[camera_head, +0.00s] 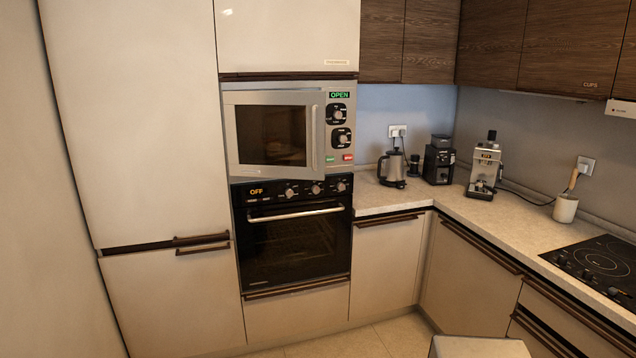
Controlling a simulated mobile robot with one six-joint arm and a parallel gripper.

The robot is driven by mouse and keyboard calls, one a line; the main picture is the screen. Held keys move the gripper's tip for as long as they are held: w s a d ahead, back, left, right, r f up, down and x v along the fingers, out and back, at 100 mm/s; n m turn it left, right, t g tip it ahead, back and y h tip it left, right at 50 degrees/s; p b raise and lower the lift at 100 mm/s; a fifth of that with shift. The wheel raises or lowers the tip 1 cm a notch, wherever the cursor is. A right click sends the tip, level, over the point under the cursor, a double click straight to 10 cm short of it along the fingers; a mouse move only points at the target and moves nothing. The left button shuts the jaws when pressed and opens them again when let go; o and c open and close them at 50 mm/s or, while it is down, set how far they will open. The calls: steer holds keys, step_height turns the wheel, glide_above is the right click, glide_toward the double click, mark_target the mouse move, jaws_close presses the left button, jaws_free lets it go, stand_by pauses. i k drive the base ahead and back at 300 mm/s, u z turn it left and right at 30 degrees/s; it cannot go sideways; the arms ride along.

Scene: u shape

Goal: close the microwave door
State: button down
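The silver microwave (338,165) is built into the tall cabinet, above the oven, in the head view. Its green display (339,95) reads "OPEN". The microwave door (232,135) has a dark window and an upright handle (314,135) on its right side, beside the knobs. The door looks almost in line with the microwave's front; I cannot tell how wide any gap is. My gripper is not in view.
Below is a black oven (295,245) with its door shut and display reading "OFF". A kettle (393,167), grinder (438,162) and coffee machine (485,170) stand on the counter (455,208). A pale block edge (478,347) shows at the bottom. Some floor (350,343) is clear before the oven.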

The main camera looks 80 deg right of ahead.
mark_target(276, 134)
steer(key=z, duration=0.05)
steer(key=k, duration=1.3)
steer(key=z, duration=0.65)
steer(key=i, duration=1.45)
steer(key=u, duration=0.25)
